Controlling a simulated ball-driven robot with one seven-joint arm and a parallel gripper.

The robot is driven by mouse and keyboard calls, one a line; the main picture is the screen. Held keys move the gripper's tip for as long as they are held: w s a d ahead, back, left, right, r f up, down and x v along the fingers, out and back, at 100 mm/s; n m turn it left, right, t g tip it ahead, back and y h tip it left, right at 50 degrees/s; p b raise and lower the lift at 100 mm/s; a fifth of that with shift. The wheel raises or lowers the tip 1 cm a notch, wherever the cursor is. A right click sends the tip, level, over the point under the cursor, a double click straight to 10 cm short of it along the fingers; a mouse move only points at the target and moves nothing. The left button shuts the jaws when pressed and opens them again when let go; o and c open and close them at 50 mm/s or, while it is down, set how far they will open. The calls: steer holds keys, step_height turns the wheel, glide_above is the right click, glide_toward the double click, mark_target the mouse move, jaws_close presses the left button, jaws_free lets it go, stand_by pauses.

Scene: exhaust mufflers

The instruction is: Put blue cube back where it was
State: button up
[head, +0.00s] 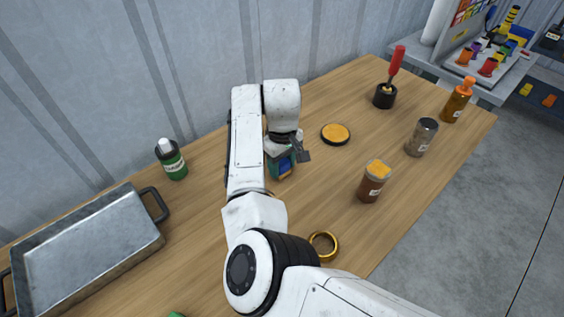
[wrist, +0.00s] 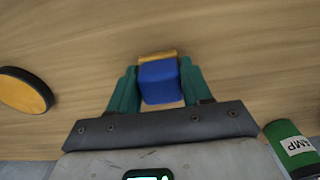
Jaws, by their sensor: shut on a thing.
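The blue cube (wrist: 158,84) is between the teal fingers of my gripper (wrist: 158,75) in the wrist view. The fingers are shut on its two sides. A yellow-orange strip (wrist: 157,56) shows along the cube's far edge; I cannot tell whether it is a separate thing or touches the cube. In the head view my gripper (head: 281,165) points down at the middle of the table, and a small part of the blue cube (head: 286,166) shows between the fingers. The cube's underside is hidden, so I cannot tell whether it touches the table.
On the wooden table (head: 225,290) stand a metal tray (head: 90,250), green bottle (head: 172,160), yellow-topped black disc (head: 336,134), orange-lidded jar (head: 372,182), gold ring (head: 323,245), grey can (head: 422,137), amber bottle (head: 458,100) and black pot (head: 385,96) with a red-handled tool.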

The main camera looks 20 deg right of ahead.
mark_target(282, 162)
steer(key=o, duration=1)
steer(key=shift+f, duration=0.1)
step_height(282, 162, up, 12)
steer(key=shift+r+b, duration=0.15)
steer(key=shift+b, duration=0.3)
